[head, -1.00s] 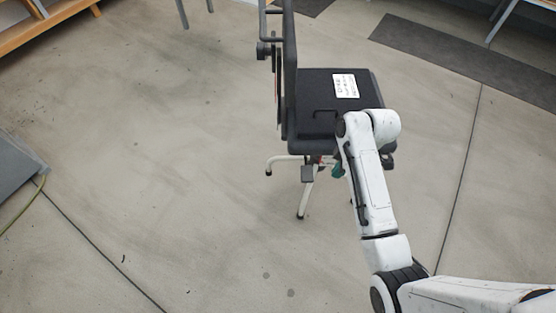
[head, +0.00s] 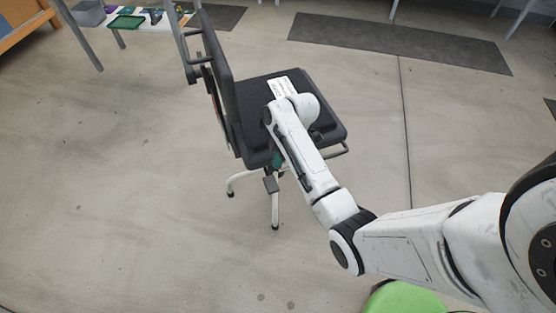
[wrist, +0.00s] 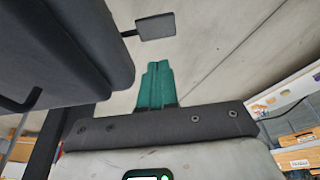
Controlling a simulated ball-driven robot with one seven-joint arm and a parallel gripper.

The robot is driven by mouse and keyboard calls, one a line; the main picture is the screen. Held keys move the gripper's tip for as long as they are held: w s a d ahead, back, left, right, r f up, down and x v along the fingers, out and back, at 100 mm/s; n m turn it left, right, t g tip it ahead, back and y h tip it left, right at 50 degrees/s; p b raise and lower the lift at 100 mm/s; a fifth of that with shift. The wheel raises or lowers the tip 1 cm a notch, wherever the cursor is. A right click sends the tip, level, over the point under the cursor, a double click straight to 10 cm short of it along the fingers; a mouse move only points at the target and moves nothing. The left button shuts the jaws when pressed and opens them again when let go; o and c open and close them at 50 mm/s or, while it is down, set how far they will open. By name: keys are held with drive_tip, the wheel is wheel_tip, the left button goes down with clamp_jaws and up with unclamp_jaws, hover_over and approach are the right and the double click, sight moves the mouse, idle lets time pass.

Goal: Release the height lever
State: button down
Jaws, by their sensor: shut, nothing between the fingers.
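The chair (head: 255,115) has a black seat and backrest on white legs. A flat grey paddle (head: 270,184) on a thin rod, which looks like the height lever, sticks out below the seat's near edge. In the wrist view the paddle (wrist: 155,26) lies beyond my fingertips, with floor visible between them. My gripper (wrist: 157,68) has teal fingers, pressed together and empty. In the head view only a bit of teal (head: 277,160) shows under the seat edge, just above the paddle; my arm hides the rest.
The seat's dark edge (wrist: 75,45) fills the upper left of the wrist view, close to my gripper. A table with trays (head: 125,22) stands behind at the left. A dark mat (head: 400,42) lies at the back. The floor left of the chair is clear.

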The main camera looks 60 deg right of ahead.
drive_tip(key=b, duration=0.2)
approach(272, 185)
drive_tip(key=x, duration=0.5)
drive_tip(key=shift+w+a, duration=0.2)
drive_tip(key=shift+w, duration=0.2)
drive_tip(key=shift+f, duration=0.75)
drive_tip(key=shift+f, duration=0.1)
drive_tip(key=shift+s+a+f, duration=0.15)
drive_tip(key=shift+f, duration=0.3)
wheel_tip(272, 185, down, 7)
drive_tip(key=t+h+b, duration=0.2)
drive_tip(key=t+b, duration=0.2)
drive_tip(key=b, duration=0.2)
drive_tip(key=shift+f+n+h, duration=0.1)
drive_tip(key=shift+n+h, duration=0.3)
drive_tip(key=shift+w+d+f+b, duration=0.15)
drive_tip(key=shift+w+f+b, duration=0.05)
drive_tip(key=shift+f+b, duration=0.3)
drive_tip(key=shift+w+d+f+b, duration=0.2)
drive_tip(key=shift+w+f+b, duration=0.05)
drive_tip(key=shift+f+b, duration=0.25)
drive_tip(key=shift+r, duration=0.25)
